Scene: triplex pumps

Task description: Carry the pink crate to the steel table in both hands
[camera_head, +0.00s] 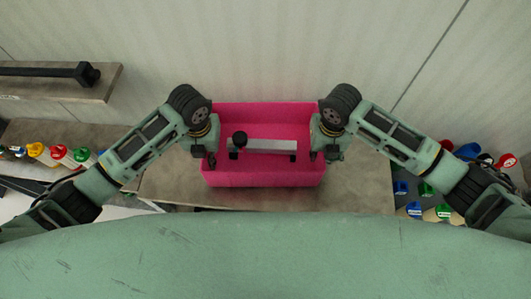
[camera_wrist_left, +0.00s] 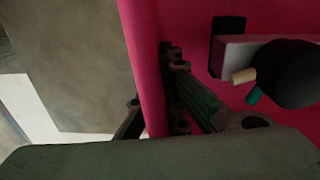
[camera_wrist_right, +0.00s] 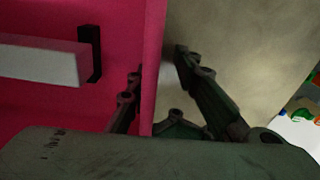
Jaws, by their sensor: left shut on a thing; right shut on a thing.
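The pink crate (camera_head: 262,179) is in the middle of the head view, over a grey-brown tabletop. I cannot tell whether it rests on that top or hangs just above it. Inside lies a grey bar with a dark round knob (camera_head: 265,146). My left gripper (camera_head: 211,158) is shut on the crate's left wall, which stands between its fingers in the left wrist view (camera_wrist_left: 146,70). My right gripper (camera_head: 317,154) is shut on the right wall, seen between its fingers in the right wrist view (camera_wrist_right: 153,70). The fingertips are partly hidden in the head view.
The grey-brown table (camera_head: 358,188) shows bare surface on both sides of the crate. A shelf with a black bar (camera_head: 50,72) is at the upper left. Coloured items (camera_head: 58,152) lie at the left, and more (camera_head: 427,188) at the right. A pale wall stands behind.

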